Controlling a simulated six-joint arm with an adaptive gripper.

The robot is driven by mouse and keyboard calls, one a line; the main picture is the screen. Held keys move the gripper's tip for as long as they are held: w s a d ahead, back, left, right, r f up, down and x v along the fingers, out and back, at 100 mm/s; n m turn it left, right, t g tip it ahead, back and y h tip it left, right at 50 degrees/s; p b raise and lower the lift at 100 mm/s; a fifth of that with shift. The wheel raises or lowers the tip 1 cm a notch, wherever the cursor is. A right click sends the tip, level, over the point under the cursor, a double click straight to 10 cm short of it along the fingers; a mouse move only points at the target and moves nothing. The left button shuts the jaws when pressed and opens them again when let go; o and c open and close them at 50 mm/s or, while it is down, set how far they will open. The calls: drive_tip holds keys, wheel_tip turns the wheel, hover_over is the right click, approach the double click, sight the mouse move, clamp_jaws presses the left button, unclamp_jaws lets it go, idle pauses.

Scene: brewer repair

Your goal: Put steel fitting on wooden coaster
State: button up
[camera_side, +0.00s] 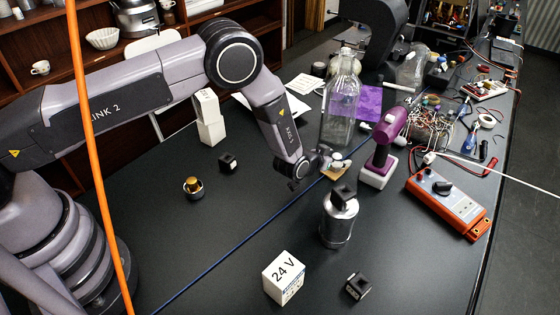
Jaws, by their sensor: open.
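A small tan square, which looks like the wooden coaster (339,173), lies on the black table near the middle. A small shiny piece (338,161), perhaps the steel fitting, shows at its far edge. I cannot tell whether it rests on the coaster or stands just above it. My gripper (319,164) is low over the table, just left of the coaster and right beside the shiny piece. Its jaws are open, though the fingers are small and partly hidden by the wrist.
A steel canister (339,222) with a black cube on top stands in front. A glass bottle (342,105) stands behind, and a purple driver (386,140) to the right. A blue cable (240,244) crosses the table; an orange cable (92,150) hangs in the foreground.

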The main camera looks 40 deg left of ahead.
drive_tip(key=shift+r, duration=0.2)
drive_tip(key=v, duration=1.2)
drive_tip(key=s+a+r+n+g, duration=0.1)
drive_tip(key=s+a+r+g, duration=0.3)
drive_tip(key=r, duration=0.9)
drive_tip(key=s+a+r+t, duration=0.15)
drive_tip(key=a+r, duration=0.45)
drive_tip(key=r, duration=0.6)
drive_tip(key=s+a+r+g, duration=0.1)
drive_tip(key=s+a+r, duration=0.1)
drive_tip(key=s, duration=0.7)
drive_tip(key=s+a+r+g+y, duration=0.1)
drive_tip(key=s+a+r, duration=0.1)
drive_tip(key=s+a, duration=0.3)
drive_tip(key=s+a+r+g+y, duration=0.1)
drive_tip(key=s+a+r+g, duration=0.1)
drive_tip(key=s, duration=1.1)
drive_tip(key=shift+s+a+r+n, duration=0.35)
drive_tip(key=shift+a+r, duration=0.25)
drive_tip(key=shift+a, duration=0.55)
drive_tip(key=shift+w, duration=0.1)
